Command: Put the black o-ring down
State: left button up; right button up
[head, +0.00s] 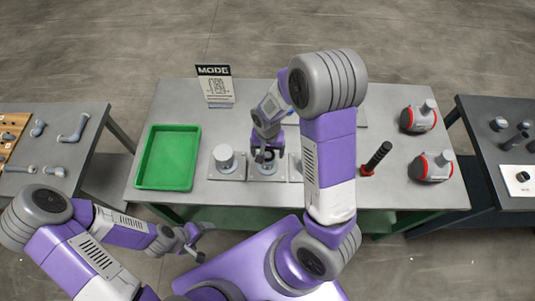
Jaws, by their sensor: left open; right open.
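My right gripper (266,156) is open, pointing down just above the middle fixture (268,174) at the front of the grey table. It hides much of that fixture. I cannot make out the black o-ring for certain; a dark patch shows under the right fingers, too small to identify. My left gripper (197,241) is open and empty in front of the table's near edge, well apart from the fixtures.
A green tray (142,163) is at the left, beside a fixture with a white cylinder (224,157). A black-handled tool (376,158) and two red-and-grey devices (418,118) are at the right. A sign (215,86) stands at the back. Side tables flank both ends.

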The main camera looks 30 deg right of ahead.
jog(key=c, duration=1.2)
